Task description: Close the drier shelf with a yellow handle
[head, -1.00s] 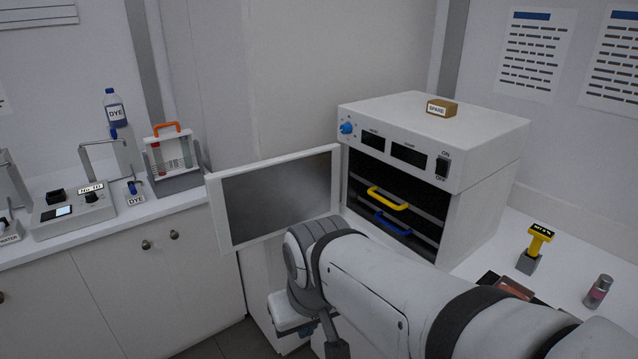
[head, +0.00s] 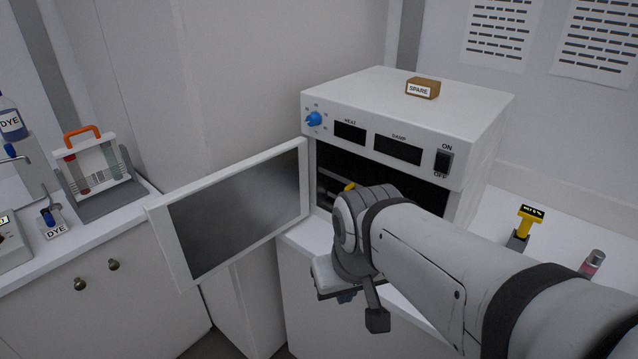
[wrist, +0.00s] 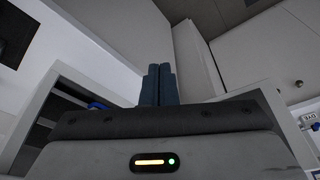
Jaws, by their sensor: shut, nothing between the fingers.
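The white drier (head: 480,120) stands on the counter with its door (head: 235,215) swung open to the left. Only a small bit of the yellow handle (head: 349,187) shows in the head view, just above my arm's wrist, which covers the rest of its shelf. The blue handle is hidden there, but a blue handle (wrist: 97,105) shows in the wrist view at the left, by the drier's dark opening. My gripper (wrist: 157,72) has its dark fingers together and empty in the wrist view.
A brown SPARE block (head: 422,88) sits on the drier. A yellow-topped device (head: 522,225) and a small pink jar (head: 592,263) stand on the right counter. An orange-handled rack (head: 95,170) and a blue DYE item (head: 50,220) are on the left counter.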

